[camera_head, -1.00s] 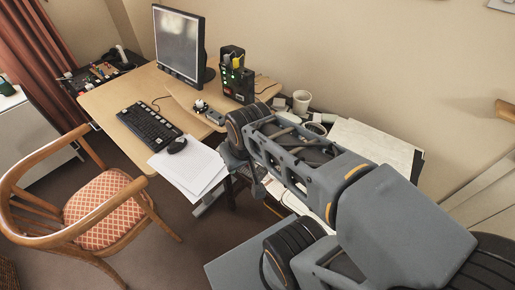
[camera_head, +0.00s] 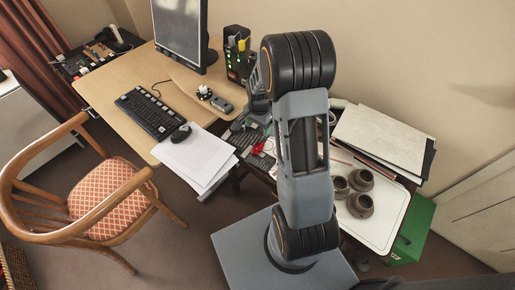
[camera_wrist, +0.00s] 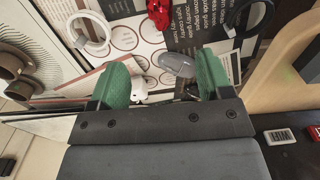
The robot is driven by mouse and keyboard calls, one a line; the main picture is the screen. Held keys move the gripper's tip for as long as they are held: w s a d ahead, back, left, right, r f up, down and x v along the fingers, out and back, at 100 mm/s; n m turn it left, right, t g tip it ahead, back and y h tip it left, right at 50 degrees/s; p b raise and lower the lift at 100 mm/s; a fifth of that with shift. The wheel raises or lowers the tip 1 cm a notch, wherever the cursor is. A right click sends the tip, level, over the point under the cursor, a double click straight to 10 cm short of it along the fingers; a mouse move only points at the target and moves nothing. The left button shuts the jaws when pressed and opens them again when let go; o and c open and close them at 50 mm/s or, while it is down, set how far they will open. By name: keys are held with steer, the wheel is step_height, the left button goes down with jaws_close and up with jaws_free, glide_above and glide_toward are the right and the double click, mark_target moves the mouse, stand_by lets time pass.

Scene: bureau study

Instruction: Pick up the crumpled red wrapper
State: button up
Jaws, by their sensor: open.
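The crumpled red wrapper (camera_wrist: 158,14) lies at the top edge of the wrist view, on printed sheets, and is cut off by the frame. In the head view a small red piece (camera_head: 258,148), likely the same wrapper, shows just left of my arm. My gripper (camera_wrist: 164,76) has its two green fingers spread apart, with nothing held between them. The wrapper is beyond the fingertips, apart from them. In the head view my arm hides the gripper.
A grey oval object (camera_wrist: 178,63) lies between the fingertips and the wrapper. A white ring (camera_wrist: 90,32) and black cable (camera_wrist: 250,14) flank the wrapper. Brown pots (camera_head: 360,190) stand on a white tray (camera_head: 389,212). A monitor (camera_head: 181,30) and keyboard (camera_head: 152,114) occupy the desk.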

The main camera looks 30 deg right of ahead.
mark_target(258, 146)
step_height(258, 146, down, 14)
steer(key=shift+a+r+p, duration=0.15)
steer(key=shift+r+p, duration=0.1)
steer(key=shift+p, duration=0.2)
steer(key=shift+c, duration=0.3)
steer(key=c, duration=1)
